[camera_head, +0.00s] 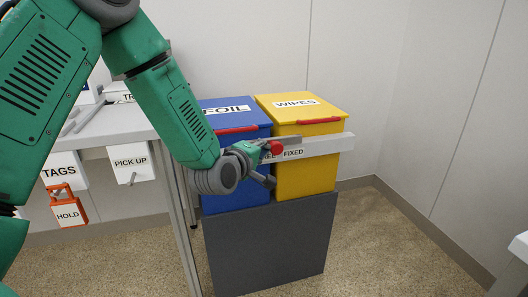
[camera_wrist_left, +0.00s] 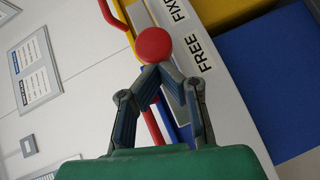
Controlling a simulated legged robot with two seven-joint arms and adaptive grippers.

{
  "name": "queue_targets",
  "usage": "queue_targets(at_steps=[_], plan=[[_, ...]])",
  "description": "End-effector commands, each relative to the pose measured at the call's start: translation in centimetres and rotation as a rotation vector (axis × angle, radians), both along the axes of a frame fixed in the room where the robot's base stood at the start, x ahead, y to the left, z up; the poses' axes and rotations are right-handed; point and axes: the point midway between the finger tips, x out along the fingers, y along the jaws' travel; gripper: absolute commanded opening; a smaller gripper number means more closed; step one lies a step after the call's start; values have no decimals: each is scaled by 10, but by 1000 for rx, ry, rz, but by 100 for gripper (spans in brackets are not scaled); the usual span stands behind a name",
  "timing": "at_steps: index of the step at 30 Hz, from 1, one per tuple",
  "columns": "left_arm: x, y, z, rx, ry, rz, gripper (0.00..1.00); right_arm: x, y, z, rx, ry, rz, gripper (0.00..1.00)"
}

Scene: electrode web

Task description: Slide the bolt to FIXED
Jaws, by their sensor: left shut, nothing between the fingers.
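The bolt's round red knob (camera_head: 277,148) stands in front of a white bar (camera_head: 325,145) marked FREE and FIXED. It is near the FREE end, left of the FIXED label (camera_head: 293,153). In the left wrist view the red knob (camera_wrist_left: 153,47) is beside the FREE label (camera_wrist_left: 201,53), with FIXED (camera_wrist_left: 179,9) further up. My left gripper (camera_head: 267,162) is by the knob, at its left. Its fingers (camera_wrist_left: 152,72) are drawn together, shut and empty, just below the knob in the wrist view; whether they touch it I cannot tell. The gripper partly covers the FREE label in the head view.
A blue FOIL bin (camera_head: 235,120) and a yellow WIPES bin (camera_head: 305,178) stand behind the bar, above a dark grey panel (camera_head: 275,245). A table (camera_head: 120,125) with TAGS, PICK UP and HOLD signs is at left.

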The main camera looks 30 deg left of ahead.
Motion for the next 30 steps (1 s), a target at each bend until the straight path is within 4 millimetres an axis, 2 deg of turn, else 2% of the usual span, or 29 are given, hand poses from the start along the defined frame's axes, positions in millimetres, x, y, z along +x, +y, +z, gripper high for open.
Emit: queue_targets(at_steps=[6, 13, 17, 30], plan=[[3, -3, 0, 0, 0, 0, 0, 0, 0, 1, 0, 0, 0, 0], [37, -33, 1, 3, 0, -3, 0, 0, 0, 7, 0, 0, 0, 0], [48, -43, 0, 2, 0, -1, 0, 0, 0, 8, 0, 0, 0, 0], [51, -46, 0, 1, 1, -4, 0, 0, 0, 8, 0, 0, 0, 0]])
